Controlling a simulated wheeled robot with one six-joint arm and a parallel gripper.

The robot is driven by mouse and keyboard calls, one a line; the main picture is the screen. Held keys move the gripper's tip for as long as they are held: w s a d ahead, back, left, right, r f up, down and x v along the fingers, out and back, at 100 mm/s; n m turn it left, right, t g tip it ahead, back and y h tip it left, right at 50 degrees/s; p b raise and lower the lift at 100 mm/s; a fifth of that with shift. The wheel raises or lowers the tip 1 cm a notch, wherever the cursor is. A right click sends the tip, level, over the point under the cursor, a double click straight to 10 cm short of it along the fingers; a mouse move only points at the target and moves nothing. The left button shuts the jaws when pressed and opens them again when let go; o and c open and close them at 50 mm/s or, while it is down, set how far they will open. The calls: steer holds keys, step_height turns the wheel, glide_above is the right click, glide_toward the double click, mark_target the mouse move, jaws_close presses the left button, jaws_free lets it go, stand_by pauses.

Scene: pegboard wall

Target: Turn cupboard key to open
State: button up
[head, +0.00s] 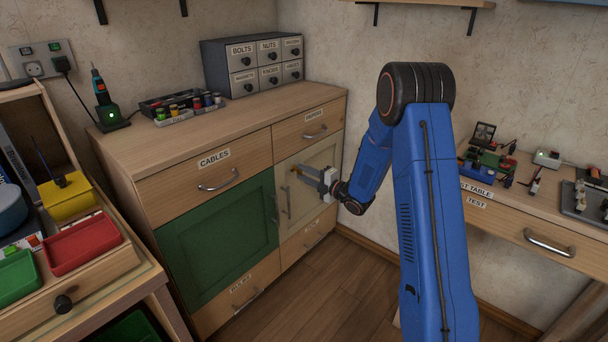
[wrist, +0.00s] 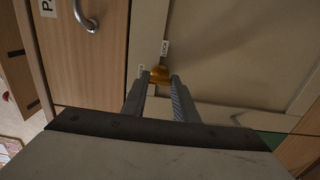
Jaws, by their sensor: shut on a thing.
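The cupboard door (head: 310,212) is a cream panel in the wooden cabinet, right of a green door, and looks closed. In the wrist view the same cream door (wrist: 230,50) fills the upper right. A brass-coloured key (wrist: 160,72) sits at the door's edge between my fingertips. My gripper (wrist: 160,82) is shut on the key, one finger on each side. In the head view my gripper (head: 297,171) reaches the upper part of the cream door from the right, and the key is too small to make out clearly. The keyhole is hidden.
Two small labels, too small to read, sit beside the key: one above (wrist: 165,47) and one left (wrist: 141,71). A drawer handle (head: 315,133) is above the door. The green door (head: 218,245) is to its left. A test table (head: 500,212) stands right of my arm.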

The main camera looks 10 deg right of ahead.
steer(key=o, duration=1.1)
steer(key=shift+c, duration=0.2)
steer(key=v, duration=1.7)
steer(key=shift+s, duration=0.15)
steer(key=shift+d, duration=0.1)
steer(key=shift+r, duration=0.1)
